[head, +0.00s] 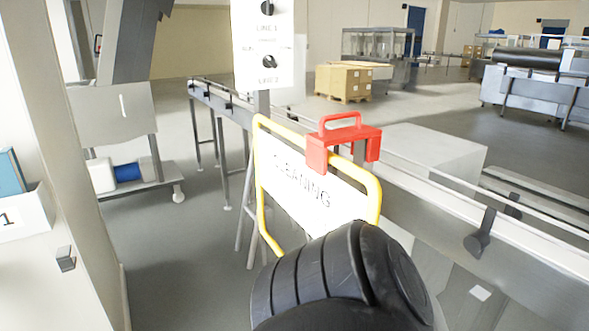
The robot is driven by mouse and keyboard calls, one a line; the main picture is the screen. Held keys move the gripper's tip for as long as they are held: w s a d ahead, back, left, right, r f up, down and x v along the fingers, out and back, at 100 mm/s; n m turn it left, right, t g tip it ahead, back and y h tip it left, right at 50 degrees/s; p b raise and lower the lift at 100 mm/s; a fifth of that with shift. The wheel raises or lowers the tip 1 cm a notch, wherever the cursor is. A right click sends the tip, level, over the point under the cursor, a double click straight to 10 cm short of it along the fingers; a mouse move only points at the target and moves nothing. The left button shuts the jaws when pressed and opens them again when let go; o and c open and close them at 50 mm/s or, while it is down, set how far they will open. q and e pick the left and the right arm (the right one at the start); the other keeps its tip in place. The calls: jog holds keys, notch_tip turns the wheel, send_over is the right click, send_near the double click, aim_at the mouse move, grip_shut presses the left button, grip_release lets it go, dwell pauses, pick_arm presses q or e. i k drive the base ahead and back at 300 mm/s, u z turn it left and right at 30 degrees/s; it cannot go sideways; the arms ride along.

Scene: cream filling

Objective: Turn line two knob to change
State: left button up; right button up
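The white control panel (263,43) stands on a post at the top of the head view. Its lower black knob (269,62) sits just above the "LINE 2" label. That knob looks turned at a slant, but the small words around it are too blurred to read, so I cannot tell its setting. The upper black knob (267,8) sits above the "LINE 1" label and is near the frame's top edge. Neither of my grippers shows. A black ribbed part, which looks like my own arm, fills the bottom middle, well below the panel.
A yellow-framed "CLEANING" sign (310,190) with a red handled clip (343,143) on top stands below the panel. A conveyor (450,215) runs behind it to the right. A wheeled machine (115,115) stands left. Stacked boxes (343,80) are far back.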

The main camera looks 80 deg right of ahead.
aim_at(268, 61)
jog(key=z, duration=2.55)
jog(key=k, duration=1)
jog(key=u, duration=1.3)
jog(key=i, duration=1.25)
jog(key=z, duration=0.4)
